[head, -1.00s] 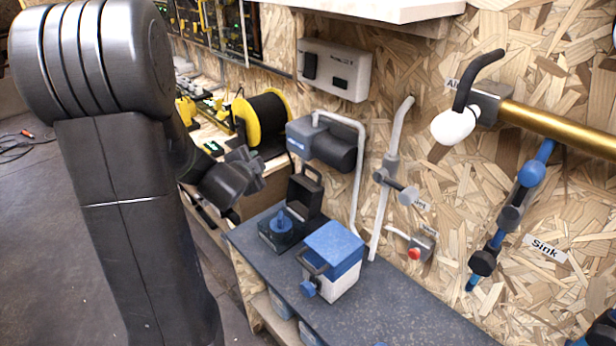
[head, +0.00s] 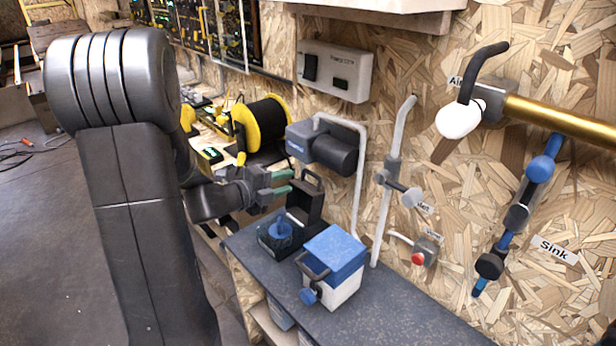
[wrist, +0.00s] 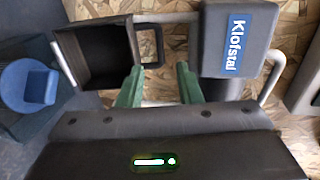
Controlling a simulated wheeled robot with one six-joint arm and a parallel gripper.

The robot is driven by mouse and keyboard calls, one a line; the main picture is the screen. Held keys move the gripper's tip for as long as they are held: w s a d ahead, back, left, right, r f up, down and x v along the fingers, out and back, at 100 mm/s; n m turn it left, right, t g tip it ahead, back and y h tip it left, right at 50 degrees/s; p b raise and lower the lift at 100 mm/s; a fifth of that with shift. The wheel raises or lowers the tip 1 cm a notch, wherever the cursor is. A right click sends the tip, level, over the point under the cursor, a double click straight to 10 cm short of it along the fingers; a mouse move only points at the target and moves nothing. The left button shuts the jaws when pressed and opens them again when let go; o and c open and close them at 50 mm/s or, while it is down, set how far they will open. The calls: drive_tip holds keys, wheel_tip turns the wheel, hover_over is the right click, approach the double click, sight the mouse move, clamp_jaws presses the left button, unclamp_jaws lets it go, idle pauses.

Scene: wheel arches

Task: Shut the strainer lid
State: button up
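The strainer (head: 268,244) is a dark box at the far left end of the bench, with a round blue part (wrist: 27,87) inside. Its black lid (head: 304,203) stands open and upright, with a loop handle on its edge. In the wrist view the hollow lid (wrist: 95,52) is at upper left, its handle (wrist: 150,47) just beyond my fingers. My gripper (head: 283,182) has green fingertips, held just left of the lid's upper part. In the wrist view my gripper (wrist: 160,82) is open, with nothing between its fingers. I cannot tell whether a finger touches the lid.
A white box with a blue top (head: 334,257) stands right of the strainer. Pipes (head: 387,180) run up the wall. The bench's front right is clear.

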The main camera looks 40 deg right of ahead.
sight(311, 175)
drive_tip(key=x, duration=0.8)
drive_tip(key=shift+d+f, duration=0.1)
drive_tip(key=shift+d, duration=0.25)
clamp_jaws()
